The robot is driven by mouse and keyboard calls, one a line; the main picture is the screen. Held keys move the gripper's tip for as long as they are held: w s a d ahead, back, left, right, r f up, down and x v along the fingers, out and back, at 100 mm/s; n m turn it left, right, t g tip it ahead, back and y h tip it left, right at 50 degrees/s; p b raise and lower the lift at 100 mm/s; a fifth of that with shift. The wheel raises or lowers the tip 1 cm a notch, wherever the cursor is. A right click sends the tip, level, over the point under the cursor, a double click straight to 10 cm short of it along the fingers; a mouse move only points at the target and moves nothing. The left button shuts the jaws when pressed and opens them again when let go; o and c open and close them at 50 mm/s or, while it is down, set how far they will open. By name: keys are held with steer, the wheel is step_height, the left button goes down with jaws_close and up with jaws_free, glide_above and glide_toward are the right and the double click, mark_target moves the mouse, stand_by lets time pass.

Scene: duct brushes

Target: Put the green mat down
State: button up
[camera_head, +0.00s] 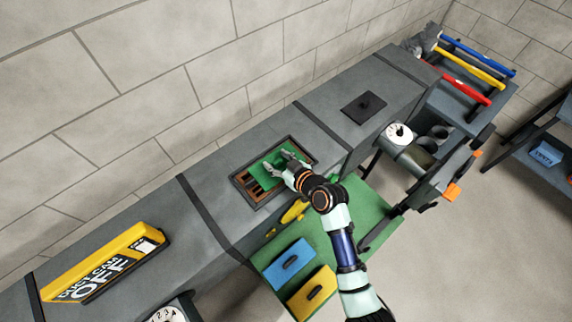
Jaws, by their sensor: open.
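A small flat green mat (272,157) lies at the dark-framed opening (243,192) in the top of the grey duct.
A green-topped surface (330,245) in front holds a blue block (287,262), a yellow block (312,291) and a yellow tool (292,212). A black plate (364,107) lies on the duct. A yellow "OFF" sign (108,262) stands left; colored-handled brushes (472,62) lie back right.

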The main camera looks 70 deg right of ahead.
steer(key=v, duration=1.1)
steer(key=shift+s+a, duration=0.2)
steer(key=shift+w+r, duration=0.1)
steer(key=w+a+r+n+y, duration=0.3)
steer(key=w+a+r, duration=0.1)
steer(key=w+a, duration=0.55)
steer(key=w+a+r+n+y, duration=0.1)
steer(key=a+r, duration=0.3)
steer(key=a, duration=0.4)
steer(key=w+a+r+n+y, duration=0.1)
steer(key=w+a+r, duration=0.3)
steer(key=a, duration=0.5)
steer(key=w+a+r+n+t+y, duration=0.1)
steer(key=w+a+r+y, duration=0.1)
steer(key=a, duration=0.6)
steer(key=shift+w+a+r, duration=0.25)
steer(key=shift+w+r, duration=0.1)
steer(key=shift+r, duration=0.55)
steer(key=shift+c, duration=0.2)
